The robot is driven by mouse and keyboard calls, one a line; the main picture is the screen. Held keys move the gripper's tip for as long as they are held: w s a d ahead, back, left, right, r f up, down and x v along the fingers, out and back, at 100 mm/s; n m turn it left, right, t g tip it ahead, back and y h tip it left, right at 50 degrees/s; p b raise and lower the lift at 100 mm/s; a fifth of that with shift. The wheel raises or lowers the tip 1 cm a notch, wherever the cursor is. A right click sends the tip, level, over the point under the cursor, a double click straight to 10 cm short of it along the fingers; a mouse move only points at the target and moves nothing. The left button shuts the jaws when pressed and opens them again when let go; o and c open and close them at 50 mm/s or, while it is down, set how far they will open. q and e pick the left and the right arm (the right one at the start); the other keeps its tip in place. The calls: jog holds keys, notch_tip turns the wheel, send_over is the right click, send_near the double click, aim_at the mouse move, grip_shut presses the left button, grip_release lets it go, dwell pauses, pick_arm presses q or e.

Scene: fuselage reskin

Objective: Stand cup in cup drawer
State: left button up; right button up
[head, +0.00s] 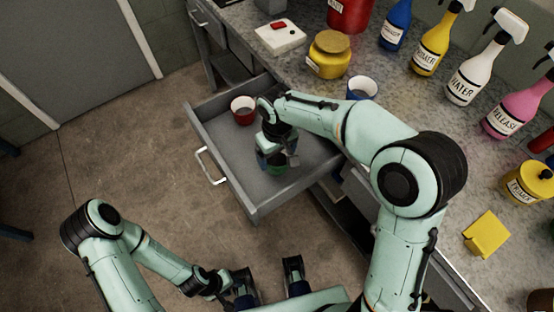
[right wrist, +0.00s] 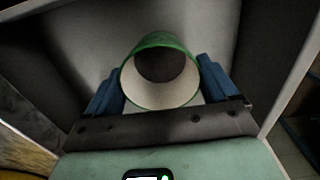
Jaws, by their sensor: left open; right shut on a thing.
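The cup drawer (head: 232,178) is pulled open from the counter. A red cup (head: 243,110) stands in its far left part. My right gripper (head: 277,158) is over the drawer's interior and is shut on a green cup (head: 272,170), mostly hidden by the gripper in the head view. In the right wrist view the green cup (right wrist: 160,45) sits between the blue fingers, its pale inside facing the camera. I cannot tell whether its base touches the drawer floor. A blue cup (head: 361,88) stands on the counter. My left gripper (head: 270,282) is open and empty, away from the drawer.
The counter (head: 405,110) holds a yellow jar (head: 329,55), a red-topped white box (head: 280,36), several spray bottles such as the white one (head: 478,75), a yellow tin (head: 528,183) and a yellow block (head: 486,234). The floor (head: 120,150) left of the drawer is clear.

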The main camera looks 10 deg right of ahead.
aim_at(277, 164)
jog(key=shift+f, duration=1.9)
jog(key=shift+f+b, duration=0.2)
jog(key=shift+b, duration=0.15)
jog(key=o, duration=0.8)
jog(key=shift+o, duration=0.2)
notch_tip(277, 164, up, 12)
jog(key=p, duration=0.2)
jog(key=shift+r, duration=0.25)
